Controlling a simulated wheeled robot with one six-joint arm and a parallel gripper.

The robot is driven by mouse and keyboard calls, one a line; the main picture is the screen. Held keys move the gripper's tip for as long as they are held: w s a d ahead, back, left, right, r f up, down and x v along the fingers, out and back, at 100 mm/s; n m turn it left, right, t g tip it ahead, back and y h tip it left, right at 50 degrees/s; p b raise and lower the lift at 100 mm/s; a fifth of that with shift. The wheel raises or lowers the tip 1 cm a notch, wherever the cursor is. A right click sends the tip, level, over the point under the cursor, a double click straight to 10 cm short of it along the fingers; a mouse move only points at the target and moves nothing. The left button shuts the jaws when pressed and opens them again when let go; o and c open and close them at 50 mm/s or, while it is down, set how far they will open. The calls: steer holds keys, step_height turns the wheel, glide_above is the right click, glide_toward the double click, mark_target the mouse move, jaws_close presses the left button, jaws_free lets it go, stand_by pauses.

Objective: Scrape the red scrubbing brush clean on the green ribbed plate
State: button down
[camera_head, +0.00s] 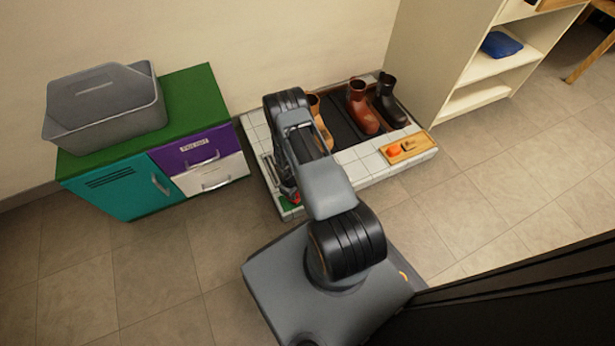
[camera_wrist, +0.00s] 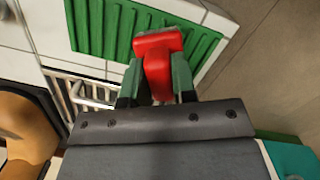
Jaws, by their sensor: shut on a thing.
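In the wrist view my gripper (camera_wrist: 158,85) is shut on the red scrubbing brush (camera_wrist: 157,62), with a finger on either side of it. The green ribbed plate (camera_wrist: 112,27) lies under and behind the brush on the white tiled platform. The brush overlaps the plate in the picture; I cannot tell whether they touch. In the head view a small part of the plate (camera_head: 290,203) shows at the platform's front left corner, and a bit of the brush (camera_head: 295,197) shows beside it. My arm hides most of the gripper there.
A metal rack (camera_wrist: 85,90) is set beside the plate. Boots (camera_head: 362,108) stand at the back of the tiled platform (camera_head: 363,170), and a wooden tray (camera_head: 417,150) lies at its right. A cabinet (camera_head: 130,190) with a grey bin (camera_head: 105,108) stands left. Open floor lies in front.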

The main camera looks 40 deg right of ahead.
steer(key=shift+w+a+r, duration=0.1)
steer(key=shift+a, duration=0.75)
steer(key=shift+w+a+r+p, duration=0.15)
steer(key=shift+r+p, duration=0.15)
steer(key=shift+r, duration=0.25)
steer(key=shift+a+r+p, duration=0.1)
steer(key=shift+r+p, duration=0.2)
steer(key=shift+r, duration=0.25)
steer(key=shift+r+p, duration=2.1)
steer(key=shift+r, duration=0.75)
